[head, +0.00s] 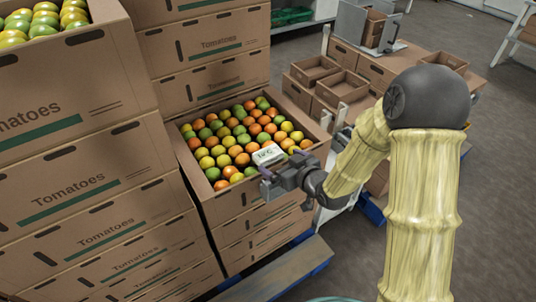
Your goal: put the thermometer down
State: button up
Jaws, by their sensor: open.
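The thermometer (268,154) is a small white block with dark figures on its face. It lies over the tomatoes near the right side of an open top box (237,207), close to the box's near right corner. My gripper (269,178) is at the near right edge of this box, just in front of the thermometer. Its jaws are open, with purple-tinted fingers beside the thermometer's near side. Whether the fingers touch it cannot be told. The tomatoes (232,132) in the box are green, yellow and orange.
Tall stacks of tomato boxes (75,116) stand at the left and behind. Empty small cartons (342,88) sit on stacked boxes at the back right.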

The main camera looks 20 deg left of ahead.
aim_at(271, 155)
jog(key=shift+x, duration=1.65)
jog(key=shift+a, duration=0.1)
jog(key=x, duration=0.5)
jog(key=shift+w+f+p, duration=0.1)
jog(key=shift+p, duration=0.25)
jog(key=shift+c, duration=0.4)
jog(key=c, duration=1)
